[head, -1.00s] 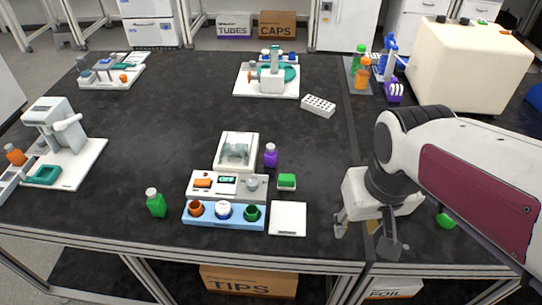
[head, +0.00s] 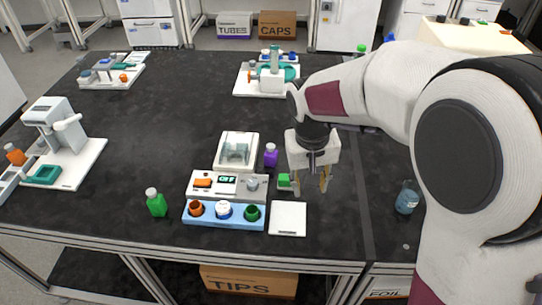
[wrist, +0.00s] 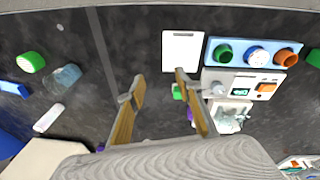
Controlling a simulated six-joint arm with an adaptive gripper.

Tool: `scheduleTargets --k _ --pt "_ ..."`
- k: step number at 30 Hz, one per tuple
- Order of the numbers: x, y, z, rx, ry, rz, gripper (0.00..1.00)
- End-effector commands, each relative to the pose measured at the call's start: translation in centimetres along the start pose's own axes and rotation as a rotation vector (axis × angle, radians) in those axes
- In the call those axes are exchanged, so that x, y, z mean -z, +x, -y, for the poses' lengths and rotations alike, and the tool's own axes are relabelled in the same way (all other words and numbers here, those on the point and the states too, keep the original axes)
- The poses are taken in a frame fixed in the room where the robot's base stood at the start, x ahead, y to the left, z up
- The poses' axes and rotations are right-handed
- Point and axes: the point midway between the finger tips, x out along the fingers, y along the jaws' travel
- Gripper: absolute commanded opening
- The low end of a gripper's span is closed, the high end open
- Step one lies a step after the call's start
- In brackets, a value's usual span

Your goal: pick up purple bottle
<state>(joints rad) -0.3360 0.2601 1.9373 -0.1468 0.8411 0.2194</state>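The purple bottle (head: 271,155) stands upright on the dark bench, just right of the white device (head: 237,149). My gripper (head: 309,189) is in the air to the right of the bottle and nearer the camera, pointing down. Its two fingers are apart with nothing between them, and the wrist view also shows them spread (wrist: 154,88). In the wrist view the bottle is mostly hidden behind a finger.
A white pad (head: 288,218), a control box (head: 214,193) and a blue holder (head: 190,219) are in front. A green bottle (head: 157,204) stands left. A blue flask (head: 407,198) stands right.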

Motion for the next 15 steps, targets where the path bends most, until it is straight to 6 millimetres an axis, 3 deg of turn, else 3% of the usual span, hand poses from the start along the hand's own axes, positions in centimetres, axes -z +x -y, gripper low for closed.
scheduleTargets --k 15 --pt "8.1 7.1 4.5 -0.041 0.052 -0.021 0.35"
